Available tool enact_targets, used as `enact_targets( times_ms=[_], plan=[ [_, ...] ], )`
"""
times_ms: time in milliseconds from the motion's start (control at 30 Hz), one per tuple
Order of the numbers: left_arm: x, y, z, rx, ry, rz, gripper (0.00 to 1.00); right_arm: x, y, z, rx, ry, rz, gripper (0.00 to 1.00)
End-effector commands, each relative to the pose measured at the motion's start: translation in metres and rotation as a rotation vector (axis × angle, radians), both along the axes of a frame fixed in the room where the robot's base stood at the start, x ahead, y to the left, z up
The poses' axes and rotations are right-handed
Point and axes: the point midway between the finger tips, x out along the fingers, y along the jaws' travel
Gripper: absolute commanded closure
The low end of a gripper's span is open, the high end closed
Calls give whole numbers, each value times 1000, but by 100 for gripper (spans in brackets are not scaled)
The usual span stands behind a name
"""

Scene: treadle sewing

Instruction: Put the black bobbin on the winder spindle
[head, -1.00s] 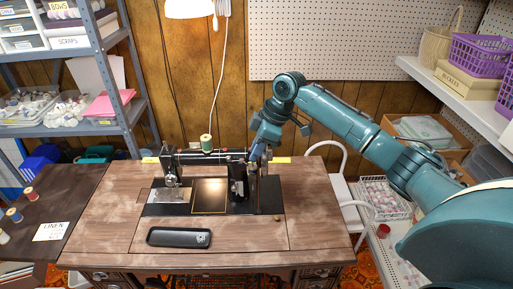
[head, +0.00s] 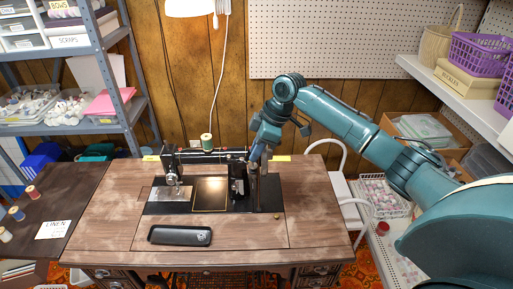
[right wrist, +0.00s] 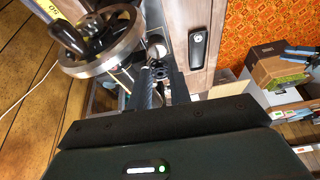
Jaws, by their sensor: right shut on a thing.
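The black sewing machine (head: 211,157) stands on the wooden table, with its handwheel (right wrist: 103,45) large in the right wrist view. My right gripper (head: 256,162) is at the machine's right end in the head view, pointing down. In the right wrist view its fingers (right wrist: 161,82) are shut on the small black bobbin (right wrist: 160,71), close beside the handwheel. Bright metal parts lie just beyond the fingertips. I cannot make out the winder spindle clearly or tell whether the bobbin touches it. My left gripper is not in view.
A dark tray (head: 164,236) lies on the table's front, with a small round silvery thing in it. A green thread spool (head: 207,142) stands on top of the machine. A small brass knob (head: 277,217) is at front right. The table's front right is mostly clear.

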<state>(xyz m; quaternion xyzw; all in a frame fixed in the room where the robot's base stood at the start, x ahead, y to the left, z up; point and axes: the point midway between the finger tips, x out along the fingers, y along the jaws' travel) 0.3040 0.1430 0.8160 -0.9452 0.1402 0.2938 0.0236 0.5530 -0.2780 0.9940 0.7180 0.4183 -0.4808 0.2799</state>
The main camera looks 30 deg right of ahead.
Motion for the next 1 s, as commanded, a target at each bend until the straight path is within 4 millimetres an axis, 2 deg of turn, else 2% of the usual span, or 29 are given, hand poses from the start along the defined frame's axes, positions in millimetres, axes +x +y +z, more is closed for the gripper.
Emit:
enact_targets(
  times_ms=[633, 967, 1000],
  plan=[
    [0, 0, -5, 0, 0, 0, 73, 0, 0, -20, -1, 0, 0, 100],
    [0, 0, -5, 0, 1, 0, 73, 0, 0, -22, 0, 0, 0, 100],
    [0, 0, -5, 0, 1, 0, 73, 0, 0, -22, 0, 0, 0, 77]
  ],
)
